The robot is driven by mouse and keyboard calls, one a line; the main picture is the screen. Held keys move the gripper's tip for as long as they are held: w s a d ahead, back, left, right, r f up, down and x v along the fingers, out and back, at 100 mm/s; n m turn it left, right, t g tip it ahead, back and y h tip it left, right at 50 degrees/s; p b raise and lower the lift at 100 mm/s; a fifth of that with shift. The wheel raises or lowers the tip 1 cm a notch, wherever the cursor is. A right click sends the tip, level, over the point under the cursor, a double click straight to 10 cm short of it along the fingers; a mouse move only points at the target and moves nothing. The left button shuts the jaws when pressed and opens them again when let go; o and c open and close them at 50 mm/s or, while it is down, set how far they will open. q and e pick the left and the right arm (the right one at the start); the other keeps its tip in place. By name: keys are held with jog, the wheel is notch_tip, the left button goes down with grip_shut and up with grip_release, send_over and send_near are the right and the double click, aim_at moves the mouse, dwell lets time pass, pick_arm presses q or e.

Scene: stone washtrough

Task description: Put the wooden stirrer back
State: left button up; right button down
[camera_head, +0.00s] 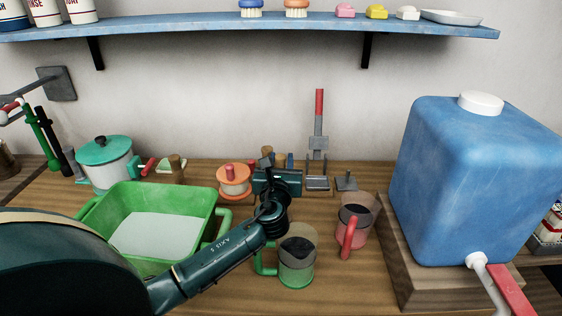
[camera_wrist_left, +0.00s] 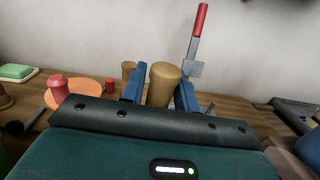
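My left gripper (camera_head: 276,164) is over the back of the counter, beyond the green and red mugs. In the left wrist view its two blue fingers (camera_wrist_left: 161,88) stand apart, one on each side of an upright wooden handle (camera_wrist_left: 165,80), which looks like the wooden stirrer's. The handle also shows in the head view (camera_head: 281,160). Its lower part is hidden by my gripper, and I cannot tell if both fingers touch it. A second wooden piece (camera_wrist_left: 129,70) stands just behind to the left. My right gripper is not in view.
A green basin (camera_head: 205,200) is at left, with a teal-lidded pot (camera_head: 105,165) behind. An orange-lidded jar (camera_head: 234,180) is just left of my gripper. A green mug (camera_head: 297,262), a red mug (camera_head: 355,225) and a red-handled tool (camera_head: 318,120) are close by. A blue tank (camera_head: 470,180) fills the right.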

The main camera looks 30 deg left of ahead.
pick_arm(q)
jog(key=shift+o, duration=1.1)
jog(key=shift+r, duration=0.25)
jog(key=v, duration=1.2)
jog(key=shift+f, duration=0.15)
